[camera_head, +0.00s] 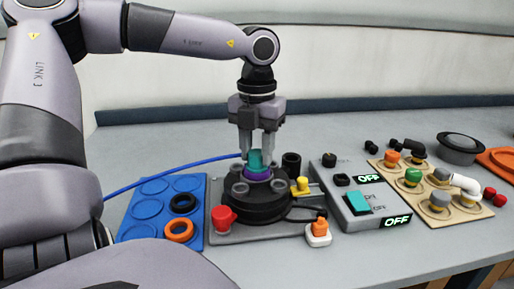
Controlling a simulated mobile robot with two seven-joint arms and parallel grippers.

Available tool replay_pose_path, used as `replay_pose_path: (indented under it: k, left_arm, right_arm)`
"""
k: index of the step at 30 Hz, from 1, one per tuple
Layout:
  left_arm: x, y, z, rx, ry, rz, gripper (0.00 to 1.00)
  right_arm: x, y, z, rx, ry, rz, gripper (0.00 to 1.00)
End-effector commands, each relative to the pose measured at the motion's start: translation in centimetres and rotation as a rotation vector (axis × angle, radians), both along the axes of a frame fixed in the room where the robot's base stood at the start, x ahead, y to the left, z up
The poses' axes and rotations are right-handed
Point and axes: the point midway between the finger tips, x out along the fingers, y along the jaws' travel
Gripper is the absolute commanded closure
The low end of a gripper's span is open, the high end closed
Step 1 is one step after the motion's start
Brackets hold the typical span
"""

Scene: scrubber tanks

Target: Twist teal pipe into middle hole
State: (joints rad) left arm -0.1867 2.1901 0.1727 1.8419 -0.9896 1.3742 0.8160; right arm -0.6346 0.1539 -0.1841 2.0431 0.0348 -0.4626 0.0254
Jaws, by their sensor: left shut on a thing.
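My left gripper (258,150) points straight down with its fingers shut on the teal pipe (255,160). The teal pipe is upright at the middle of the round black base (252,205), directly above a purple ring (257,174) around the middle hole. Its lower end meets or enters the ring; how deep it sits is hidden. The hole itself is not visible. My right gripper is not in view.
A blue tray (148,208) with black and orange rings lies left of the base. A grey switch box (345,190) with OFF displays and a wooden board (440,212) of fittings stand to the right. A blue hose (165,170) runs behind. Red and yellow knobs flank the base.

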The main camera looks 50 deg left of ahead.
Motion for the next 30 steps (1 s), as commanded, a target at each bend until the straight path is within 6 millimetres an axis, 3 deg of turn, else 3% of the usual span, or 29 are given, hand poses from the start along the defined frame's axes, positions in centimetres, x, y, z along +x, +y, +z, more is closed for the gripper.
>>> replay_pose_path:
  k: [6,7,9,15,17,18,19,30]
  left_arm:
    - [0.03,0.01,0.20,0.001,-0.003,0.000,1.00]
    - [0.05,0.00,0.21,0.001,-0.003,0.000,0.54]
    - [0.05,0.00,0.22,0.001,-0.003,0.000,0.34]
    - [0.03,0.01,0.18,0.001,-0.002,0.000,0.34]
    - [0.02,0.00,0.15,0.001,-0.002,0.000,0.18]
    - [0.02,0.00,0.14,0.001,-0.002,0.000,0.05]
    - [0.02,0.00,0.14,0.001,-0.002,0.000,0.00]
    - [0.01,0.00,0.12,0.000,-0.001,0.000,0.00]
  right_arm:
    - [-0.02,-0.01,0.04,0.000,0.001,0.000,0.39]
    - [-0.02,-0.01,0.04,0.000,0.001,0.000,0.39]
    - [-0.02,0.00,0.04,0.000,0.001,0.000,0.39]
    - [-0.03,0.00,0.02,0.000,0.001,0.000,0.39]
    - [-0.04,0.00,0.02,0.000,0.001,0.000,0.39]
    - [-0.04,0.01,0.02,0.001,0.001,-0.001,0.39]
    - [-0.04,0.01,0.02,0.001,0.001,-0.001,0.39]
    - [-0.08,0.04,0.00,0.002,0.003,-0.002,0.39]
